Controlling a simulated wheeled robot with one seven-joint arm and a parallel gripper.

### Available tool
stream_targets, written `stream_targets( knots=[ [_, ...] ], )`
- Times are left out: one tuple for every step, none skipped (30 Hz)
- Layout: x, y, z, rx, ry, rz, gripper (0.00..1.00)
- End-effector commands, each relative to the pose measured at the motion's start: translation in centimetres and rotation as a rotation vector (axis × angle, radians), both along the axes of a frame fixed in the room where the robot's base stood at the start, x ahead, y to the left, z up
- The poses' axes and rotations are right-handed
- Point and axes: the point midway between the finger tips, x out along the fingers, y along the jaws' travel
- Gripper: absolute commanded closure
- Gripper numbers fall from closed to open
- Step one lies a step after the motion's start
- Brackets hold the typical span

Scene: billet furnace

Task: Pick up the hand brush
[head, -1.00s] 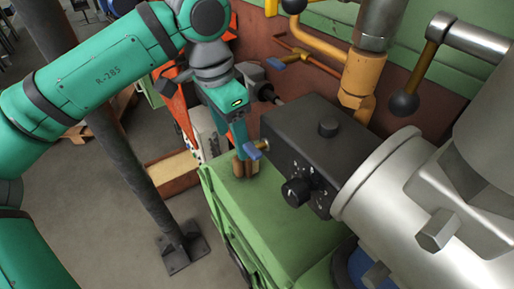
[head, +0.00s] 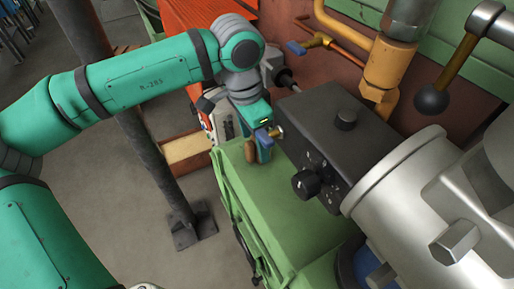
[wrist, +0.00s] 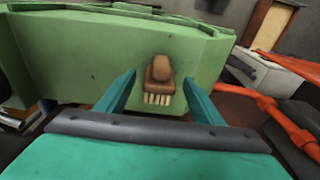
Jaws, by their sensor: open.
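The hand brush (wrist: 161,75) has a brown wooden body and pale bristles. In the wrist view it is against the green casing, bristles toward my gripper. My gripper (wrist: 160,84) is open, one teal finger on each side of the brush in that picture. I cannot tell whether the fingers reach far enough to surround it, and no contact shows. In the head view the brush (head: 250,151) is a small brown shape at the far left end of the green casing's top, partly hidden by my gripper (head: 262,146).
The green casing top (head: 290,215) is bare in front. A dark post (head: 150,160) stands left, under my arm.

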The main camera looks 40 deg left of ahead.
Motion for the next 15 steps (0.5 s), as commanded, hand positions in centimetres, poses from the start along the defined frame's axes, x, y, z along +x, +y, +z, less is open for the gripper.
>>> stream_targets(
  knots=[
    [0.1, -0.1, -0.7, 0.001, 0.002, -0.002, 0.39],
    [0.2, -0.1, -1.0, 0.001, 0.002, -0.002, 0.39],
    [0.2, -0.2, -1.4, 0.002, 0.001, -0.002, 0.39],
    [0.3, -0.2, -1.6, 0.003, 0.001, -0.002, 0.39],
    [0.3, -0.2, -1.7, 0.003, 0.001, -0.003, 0.39],
    [0.3, -0.2, -1.9, 0.002, 0.000, -0.002, 0.39],
    [0.3, -0.2, -2.0, 0.002, 0.000, -0.002, 0.39],
    [0.3, -0.2, -2.0, 0.002, 0.000, -0.002, 0.39],
    [0.3, -0.2, -2.0, 0.002, 0.000, -0.001, 0.39],
    [0.3, -0.2, -2.0, 0.002, 0.000, -0.001, 0.39],
    [0.3, -0.1, -2.0, 0.002, 0.000, -0.001, 0.39],
    [0.3, -0.1, -2.0, 0.002, 0.000, 0.000, 0.39],
    [0.3, -0.1, -2.0, 0.002, 0.000, 0.000, 0.39],
    [0.3, -0.1, -2.0, 0.002, 0.000, 0.000, 0.46],
    [0.3, -0.1, -2.0, 0.002, 0.000, 0.000, 0.56]
  ],
)
